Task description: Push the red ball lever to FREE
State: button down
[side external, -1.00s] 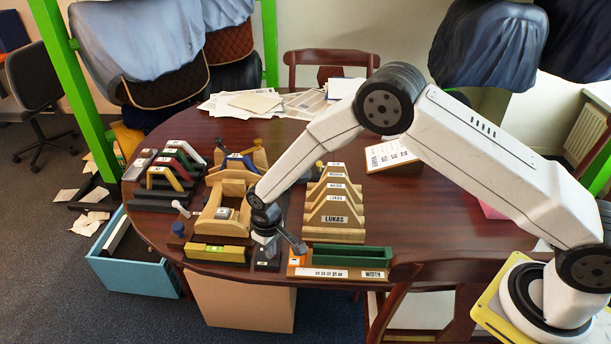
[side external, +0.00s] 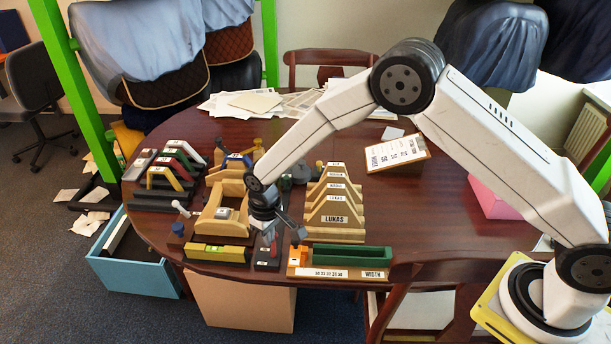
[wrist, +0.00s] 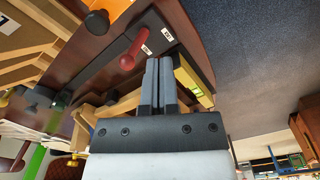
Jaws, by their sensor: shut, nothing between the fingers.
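The red ball lever (wrist: 128,61) stands on a dark base plate (wrist: 152,27) that carries small white labels, too small to read. In the wrist view the lever is left of my fingertips, with a visible gap between them. My gripper (wrist: 158,62) is shut and empty, its two grey fingers together. In the side view my gripper (side external: 268,236) hangs over the dark plate (side external: 267,260) near the table's front edge, and a bit of the red lever (side external: 274,244) shows beside the fingers. I cannot tell which label the lever leans toward.
A yellow level (side external: 217,252) lies left of the plate. An orange block (side external: 298,255) and a green trough (side external: 350,258) stand to its right. Wooden saddle forms (side external: 334,217) and a wooden cradle (side external: 221,219) stand behind. The right part of the table is clearer.

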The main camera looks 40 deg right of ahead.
jog(key=shift+r, duration=1.1)
jog(key=s+d+r+m+t, duration=0.1)
jog(key=s+d+r+m, duration=0.1)
jog(key=s+d+r, duration=0.7)
jog(key=s+d+r+m+t, duration=0.1)
jog(key=s+d+r, duration=0.2)
jog(key=s+d, duration=0.5)
jog(key=s, duration=0.3)
jog(key=shift+s+t, duration=0.3)
jog(key=shift+s, duration=0.05)
